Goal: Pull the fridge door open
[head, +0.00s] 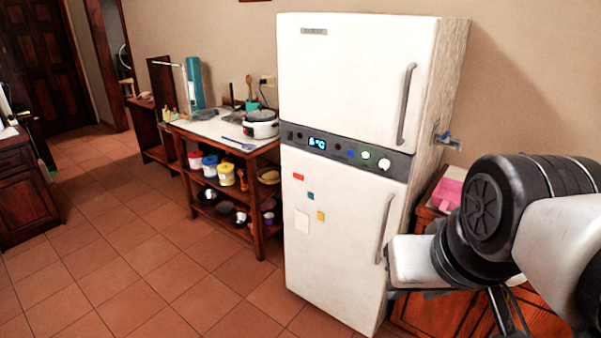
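The white fridge (345,170) stands in the middle of the head view. It has an upper door (345,80) with a grey vertical handle (405,104) and a lower door (330,235) with a grey vertical handle (385,229). Both handles are on the right side of their doors. Both doors look closed. My arm comes in from the right edge. A white, blunt part of it overlaps the fridge's lower right edge, just right of the lower handle; whether they touch cannot be told. My gripper's fingers are not clearly shown.
A dark band with a display and knobs (345,150) separates the doors. A wooden shelf unit (262,205) with a cooker (261,124) stands left of the fridge. A pink item (448,190) rests on a wooden cabinet at right. The tiled floor (150,255) in front is clear.

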